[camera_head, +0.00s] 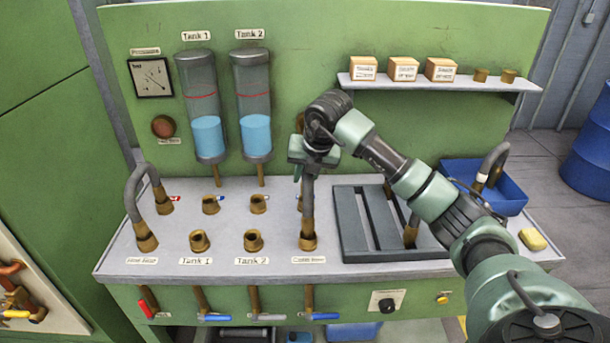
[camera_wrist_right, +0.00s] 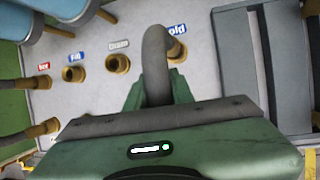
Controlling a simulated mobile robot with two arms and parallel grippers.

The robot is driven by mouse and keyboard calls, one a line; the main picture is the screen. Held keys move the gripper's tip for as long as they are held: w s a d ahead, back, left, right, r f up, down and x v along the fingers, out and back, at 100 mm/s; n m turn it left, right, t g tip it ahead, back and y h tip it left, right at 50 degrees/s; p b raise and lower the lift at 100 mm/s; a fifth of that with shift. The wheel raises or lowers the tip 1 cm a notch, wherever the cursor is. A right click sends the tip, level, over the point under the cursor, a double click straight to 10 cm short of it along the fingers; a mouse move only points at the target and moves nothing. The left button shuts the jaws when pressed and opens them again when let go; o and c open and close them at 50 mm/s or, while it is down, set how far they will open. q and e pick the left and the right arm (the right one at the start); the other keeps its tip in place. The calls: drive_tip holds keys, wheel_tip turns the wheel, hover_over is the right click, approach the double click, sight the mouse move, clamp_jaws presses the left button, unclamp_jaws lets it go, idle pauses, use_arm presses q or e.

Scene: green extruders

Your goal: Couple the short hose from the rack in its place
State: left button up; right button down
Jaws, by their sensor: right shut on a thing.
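My right gripper (camera_head: 313,158) is shut on a short grey hose (camera_head: 309,190) and holds it upright over the rightmost column of brass ports. The hose's lower front end meets the front port (camera_head: 307,241); I cannot tell whether it is fully seated. In the right wrist view the grey hose (camera_wrist_right: 156,60) arches between the jaws, its far end at the brass port (camera_wrist_right: 176,52) by the blue "Cold" label. The dark slotted rack (camera_head: 345,235) stands right of the ports, with a brass end (camera_head: 411,236) in it, partly behind my arm. My left gripper is out of view.
Another grey hose (camera_head: 131,190) arches between two ports at the left. Open brass ports (camera_head: 199,241) lie between. A blue bin (camera_head: 508,197) with a hose (camera_head: 493,163) and a yellow sponge (camera_head: 533,239) are at the right. Two tanks (camera_head: 206,130) hang behind.

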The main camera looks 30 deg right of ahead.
drive_tip(key=shift+f, duration=0.35)
drive_tip(key=c, duration=1.1)
unclamp_jaws()
drive_tip(key=shift+c, duration=0.2)
drive_tip(key=b+v, duration=0.2)
drive_tip(key=v, duration=0.6)
drive_tip(key=shift+f, duration=0.1)
